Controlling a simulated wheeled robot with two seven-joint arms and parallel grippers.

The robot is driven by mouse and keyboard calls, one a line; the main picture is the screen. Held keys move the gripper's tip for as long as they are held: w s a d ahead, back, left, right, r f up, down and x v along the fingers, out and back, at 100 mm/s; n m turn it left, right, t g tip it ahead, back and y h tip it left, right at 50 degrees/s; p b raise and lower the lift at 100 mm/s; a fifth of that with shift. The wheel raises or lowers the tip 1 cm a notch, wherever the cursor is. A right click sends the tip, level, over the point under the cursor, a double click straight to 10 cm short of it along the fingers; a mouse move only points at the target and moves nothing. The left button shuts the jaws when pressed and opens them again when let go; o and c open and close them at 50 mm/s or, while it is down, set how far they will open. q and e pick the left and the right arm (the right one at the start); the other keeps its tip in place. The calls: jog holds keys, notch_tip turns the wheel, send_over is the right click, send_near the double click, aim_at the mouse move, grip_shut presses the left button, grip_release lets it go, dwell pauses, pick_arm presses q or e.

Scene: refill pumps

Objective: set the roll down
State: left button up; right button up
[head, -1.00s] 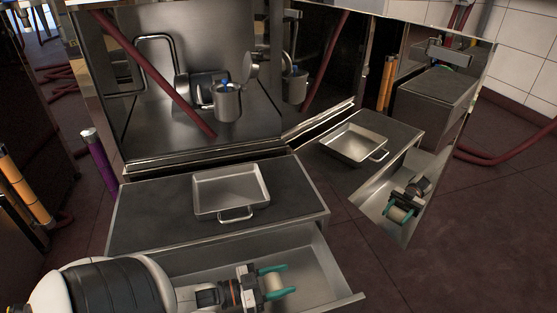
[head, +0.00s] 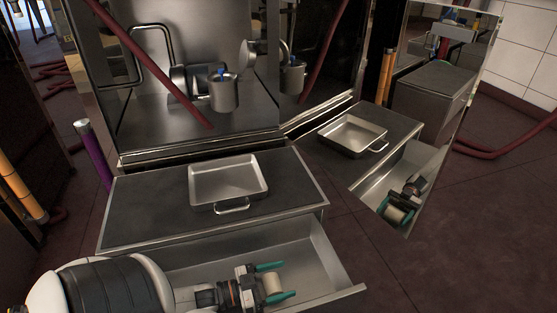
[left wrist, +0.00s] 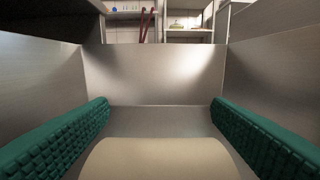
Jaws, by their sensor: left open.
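A cream-coloured roll (head: 272,284) lies in the open drawer (head: 325,262) below the counter. My left gripper (head: 271,281) is low inside the drawer with its green fingers spread, one on each side of the roll. In the left wrist view the roll (left wrist: 160,160) sits between the two green fingers (left wrist: 160,135), and a gap shows beside the far ends of both fingers. Its near part is cut off by the frame's lower edge. The drawer's metal far wall (left wrist: 160,75) stands beyond the roll. My right gripper is not in view.
A shallow metal tray (head: 228,204) with a handle rests on the dark counter top (head: 140,212) above the drawer. A metal cup (head: 223,93) is behind it. A mirror-like panel on the right reflects the tray and drawer. The drawer's right end is empty.

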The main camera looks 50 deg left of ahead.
pick_arm(q)
jog(key=shift+r, duration=0.1)
jog(key=shift+s+a+r+p, duration=0.1)
jog(key=shift+s+a+p, duration=0.1)
jog(key=shift+p, duration=0.1)
jog(key=p+v, duration=0.3)
jog(key=v, duration=0.3)
jog(key=shift+s, duration=0.15)
jog(key=shift+s+a, duration=0.2)
jog(key=shift+s, duration=0.15)
